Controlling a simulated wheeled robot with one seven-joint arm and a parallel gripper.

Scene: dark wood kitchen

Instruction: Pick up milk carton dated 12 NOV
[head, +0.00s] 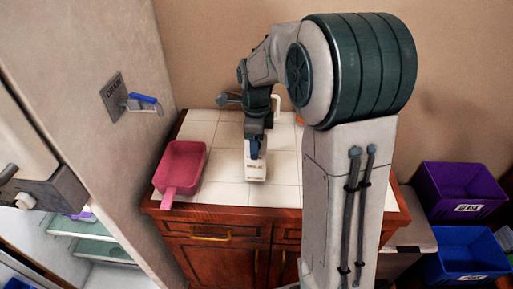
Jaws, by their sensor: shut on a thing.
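A white milk carton (255,170) stands on the white tiled counter top (226,190), near the middle. It looks upright, with small dark print on it that is too small to read, so I cannot tell its date. My gripper (255,150) is at the top of the carton, pointing down, and is shut on it. I cannot tell whether the carton's base touches the tiles. My arm hides part of the counter to the right.
A pink pan-like container (181,168) lies on the counter at left. A wall lever with a blue handle (144,99) is at upper left. An open fridge with glass shelves (85,226) is at lower left. Purple (459,190) and blue (466,253) bins stand at right.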

